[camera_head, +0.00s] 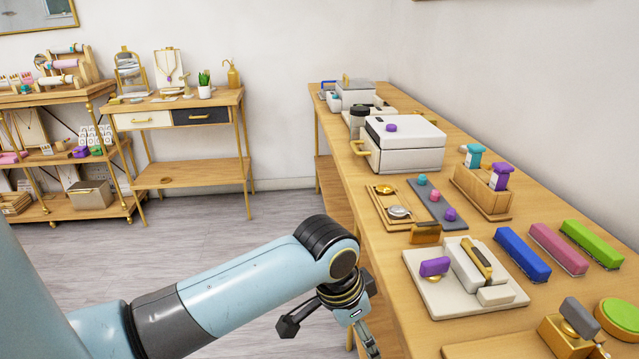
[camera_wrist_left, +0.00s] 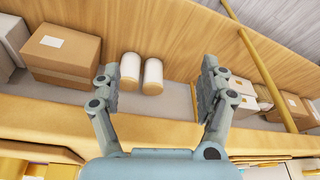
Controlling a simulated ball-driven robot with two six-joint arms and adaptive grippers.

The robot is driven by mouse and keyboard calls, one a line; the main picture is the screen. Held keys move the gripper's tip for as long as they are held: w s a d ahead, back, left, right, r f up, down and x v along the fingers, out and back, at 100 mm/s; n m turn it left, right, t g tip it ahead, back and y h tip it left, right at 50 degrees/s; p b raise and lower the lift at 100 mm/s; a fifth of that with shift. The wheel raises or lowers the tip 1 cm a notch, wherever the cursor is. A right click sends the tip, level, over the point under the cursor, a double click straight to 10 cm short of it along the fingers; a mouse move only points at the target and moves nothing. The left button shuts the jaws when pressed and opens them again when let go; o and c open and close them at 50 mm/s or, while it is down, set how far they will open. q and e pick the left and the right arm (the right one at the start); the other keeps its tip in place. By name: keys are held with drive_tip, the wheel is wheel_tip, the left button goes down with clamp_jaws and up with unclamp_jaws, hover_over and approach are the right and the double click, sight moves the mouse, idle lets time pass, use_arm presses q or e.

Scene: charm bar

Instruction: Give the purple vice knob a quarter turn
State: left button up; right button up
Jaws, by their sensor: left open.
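The purple vice knob (camera_head: 434,267) sits on the left side of a cream vice (camera_head: 468,262). The vice rests on a pale base plate (camera_head: 447,301) near the table's left edge. A dark and gold bar lies across the top of the vice. My left gripper (camera_head: 366,340) is low in the head view, left of the table edge and clear of the knob. In the left wrist view the left gripper (camera_wrist_left: 162,82) is open, with nothing between its fingers. The knob does not show there. My right gripper is in neither view.
Blue (camera_head: 522,254), pink (camera_head: 558,248) and green (camera_head: 592,243) long blocks lie right of the vice. A wooden tray (camera_head: 397,225) and a white lidded box (camera_head: 408,160) stand behind it. The wrist view shows cardboard boxes (camera_wrist_left: 62,54) and two white cylinders (camera_wrist_left: 153,76) on a shelf.

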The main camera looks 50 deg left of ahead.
use_arm(q)
drive_tip(key=s+f+b, duration=0.2)
drive_tip(key=s+f, duration=0.2)
drive_tip(key=f, duration=0.3)
drive_tip(key=s+a+f+n+y+b, duration=0.1)
drive_tip(key=s+f, duration=0.2)
drive_tip(key=f, duration=0.5)
drive_tip(key=shift+s+a+f+g+b, duration=0.15)
drive_tip(key=shift+s+a+g+b, duration=0.15)
drive_tip(key=shift+s+b, duration=0.1)
drive_tip(key=s+f+g, duration=0.1)
drive_tip(key=s+f, duration=0.9)
drive_tip(key=s, duration=0.3)
drive_tip(key=s+f+n+b, duration=0.1)
drive_tip(key=s+f, duration=0.9)
drive_tip(key=s, duration=0.3)
drive_tip(key=shift+s+a+f+g, duration=0.25)
drive_tip(key=shift+a+f+g, duration=0.05)
drive_tip(key=shift+a+g, duration=0.1)
drive_tip(key=shift+b, duration=0.3)
drive_tip(key=shift+w+d+r, duration=0.1)
drive_tip(key=shift+w, duration=0.25)
